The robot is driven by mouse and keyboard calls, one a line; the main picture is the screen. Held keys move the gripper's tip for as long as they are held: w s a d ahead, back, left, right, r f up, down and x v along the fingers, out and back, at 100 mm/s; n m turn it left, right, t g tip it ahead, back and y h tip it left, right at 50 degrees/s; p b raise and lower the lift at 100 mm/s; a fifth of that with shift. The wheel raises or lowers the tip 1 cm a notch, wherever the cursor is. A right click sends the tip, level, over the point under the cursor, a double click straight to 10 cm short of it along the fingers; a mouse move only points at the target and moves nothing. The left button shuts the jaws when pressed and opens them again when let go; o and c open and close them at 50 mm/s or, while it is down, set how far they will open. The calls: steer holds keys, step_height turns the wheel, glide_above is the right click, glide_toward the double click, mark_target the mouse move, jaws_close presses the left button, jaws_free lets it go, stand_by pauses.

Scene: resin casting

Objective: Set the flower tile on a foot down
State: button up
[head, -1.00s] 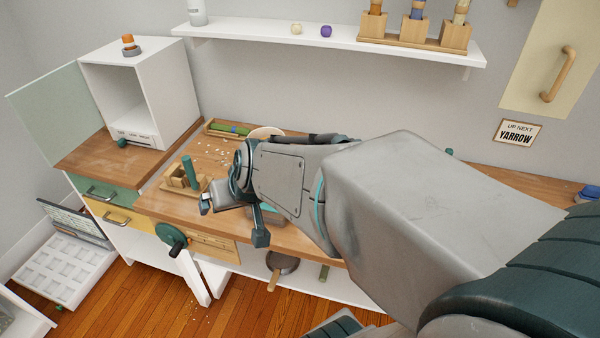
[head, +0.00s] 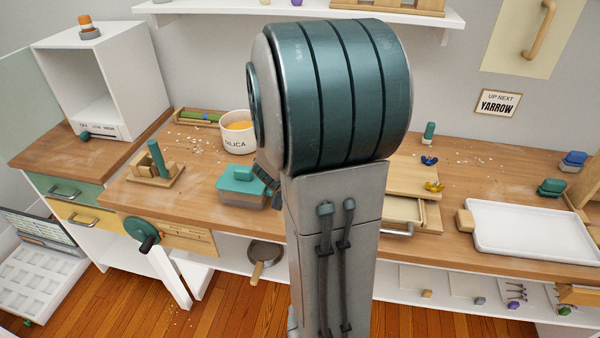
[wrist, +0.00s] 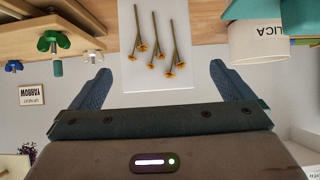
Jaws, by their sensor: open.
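In the wrist view, a white flower tile (wrist: 155,75) carries several orange-yellow flowers on brown stems. It shows between and beyond the fingers of my gripper (wrist: 160,70), which are spread wide with nothing between them. The wrist picture is upside down. The tile appears apart from the fingers, and I cannot tell what bears it. In the head view my raised arm covers the middle of the bench, and neither my gripper nor this tile shows. I cannot make out which thing is the foot.
The wooden bench (head: 480,165) holds a SILICA pot (head: 237,140), a teal-lidded box (head: 241,190), blue (head: 429,160) and yellow (head: 434,186) wing nuts, and a white tray (head: 530,228). A white open box (head: 100,80) stands left. Small items line the lower shelf. A YARROW sign (head: 498,103) hangs behind.

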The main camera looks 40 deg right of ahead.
steer(key=shift+d+b+x, duration=0.2)
steer(key=shift+b+x, duration=0.55)
steer(key=shift+x, duration=3.15)
steer(key=shift+s+r, duration=0.1)
steer(key=shift+r, duration=0.1)
steer(key=c, duration=1)
steer(key=shift+c, duration=0.2)
